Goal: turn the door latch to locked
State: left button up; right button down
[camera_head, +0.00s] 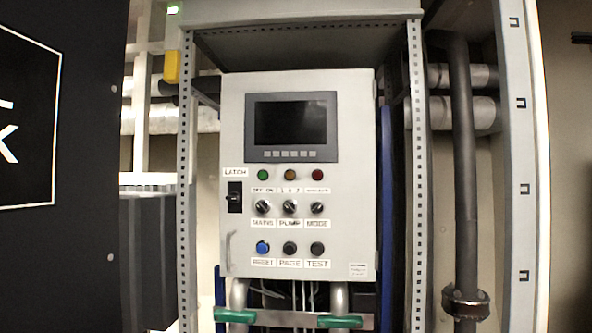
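The door latch (234,197) is a small black upright plate with a knob, on the left edge of the light grey cabinet door (345,185). A white label reading LATCH (235,172) sits just above it. The knob is dark on dark and too small for me to tell which way it is turned. The cabinet door looks closed. Neither of my grippers shows in the head view, and nothing touches the latch.
The door carries a dark screen (291,120), small lamps, three rotary knobs (290,206) and three push buttons (289,248). A pale handle (231,249) sits below the latch. Perforated posts (184,200) flank the cabinet. Space before the door looks clear.

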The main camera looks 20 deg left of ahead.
aim_at(234, 197)
jog(key=i+u, duration=0.1)
jog(key=u, duration=0.75)
